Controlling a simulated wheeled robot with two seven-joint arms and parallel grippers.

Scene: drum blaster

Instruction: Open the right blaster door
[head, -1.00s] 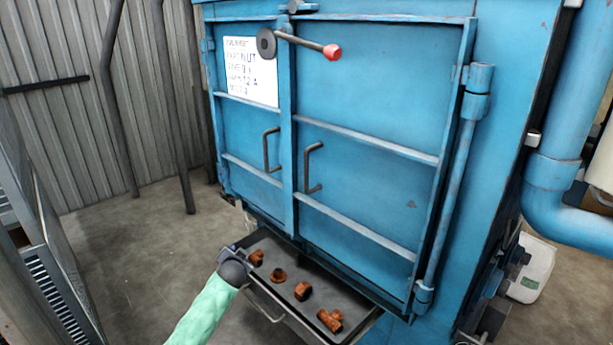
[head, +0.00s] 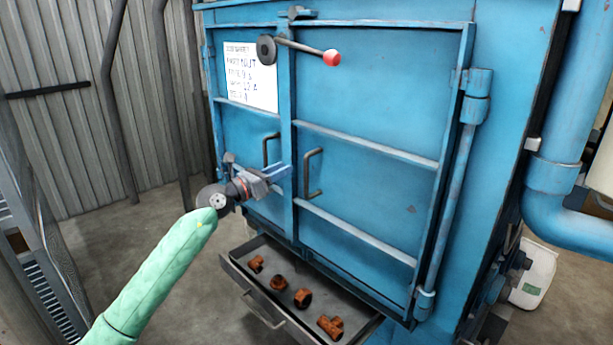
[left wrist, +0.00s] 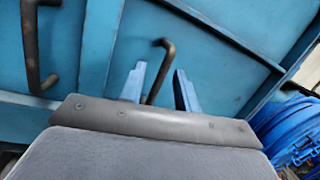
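The blue blaster's right door (head: 375,110) is shut, edge to edge with the left door. Its dark bar handle (head: 312,172) stands upright near the seam between the doors. My left gripper (head: 276,175) is open in front of the doors, just left of this handle in the head view. In the left wrist view the right door's handle (left wrist: 163,56) shows between and beyond the two open fingers (left wrist: 158,80). I cannot tell whether they touch it. A red-knobbed latch lever (head: 305,48) lies across the doors higher up. My right gripper is not in view.
The left door has its own handle (head: 267,150) close by. A grey tray (head: 235,268) with several rusty pipe fittings sticks out below the doors. Blue pipes (head: 550,170) stand at right, a metal frame (head: 40,250) at left.

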